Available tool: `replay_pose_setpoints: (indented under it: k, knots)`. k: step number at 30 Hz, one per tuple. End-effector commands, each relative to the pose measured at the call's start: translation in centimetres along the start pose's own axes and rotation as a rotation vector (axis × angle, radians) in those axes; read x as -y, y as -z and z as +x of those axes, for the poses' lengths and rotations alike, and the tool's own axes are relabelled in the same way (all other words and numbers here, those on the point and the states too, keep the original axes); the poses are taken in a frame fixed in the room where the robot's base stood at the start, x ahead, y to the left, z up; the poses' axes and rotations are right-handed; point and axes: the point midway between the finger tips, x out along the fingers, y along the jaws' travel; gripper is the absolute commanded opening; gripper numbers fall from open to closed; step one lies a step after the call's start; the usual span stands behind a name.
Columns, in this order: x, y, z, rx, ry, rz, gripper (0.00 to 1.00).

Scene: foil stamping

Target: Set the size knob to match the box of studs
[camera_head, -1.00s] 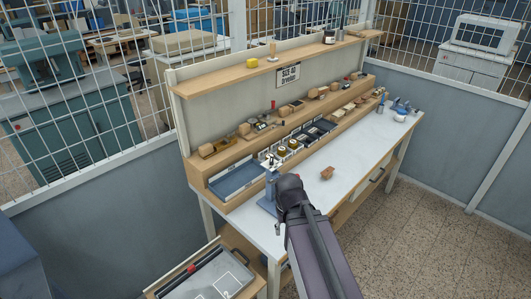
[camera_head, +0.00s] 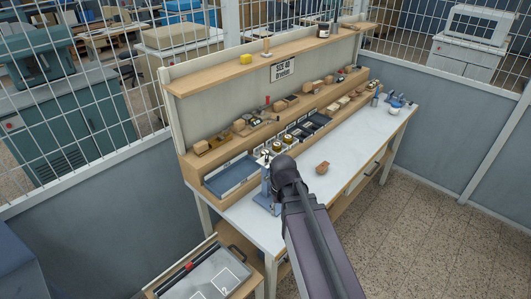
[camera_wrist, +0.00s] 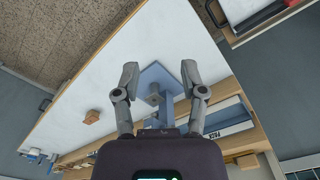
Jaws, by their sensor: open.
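A blue bench press (camera_head: 265,192) stands on the white bench top, partly hidden behind my arm. Its blue base plate (camera_wrist: 165,78) shows between my fingers in the wrist view, with a small grey round part (camera_wrist: 153,99) on it; I cannot tell whether this is the size knob. My gripper (camera_wrist: 159,70) is open and empty, its fingers on either side of the press; in the head view my arm hides it. Small gold-topped containers (camera_head: 282,145) sit in the rack behind the press. I cannot make out which one is the box of studs, nor any size marking on it.
A blue tray (camera_head: 232,176) lies left of the press. A brown wooden piece (camera_head: 322,168) lies on the white bench top (camera_head: 365,140), mostly clear towards the right. A drawer (camera_head: 210,275) stands front left.

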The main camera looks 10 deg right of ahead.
Motion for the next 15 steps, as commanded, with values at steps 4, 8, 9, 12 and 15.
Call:
replay_pose_setpoints:
  k: [4, 8, 9, 12, 15]
  knots:
    - [-0.3, 4.6, -3.4, 0.000, 0.000, 0.042, 0.54]
    - [-0.1, 8.5, -6.0, 0.000, 0.000, 0.081, 0.54]
    - [-0.1, 9.7, -6.7, 0.000, 0.000, 0.093, 0.54]
    - [0.1, 12.7, -8.6, 0.000, 0.001, 0.124, 0.54]
    - [0.2, 15.7, -10.6, 0.000, 0.001, 0.155, 0.54]
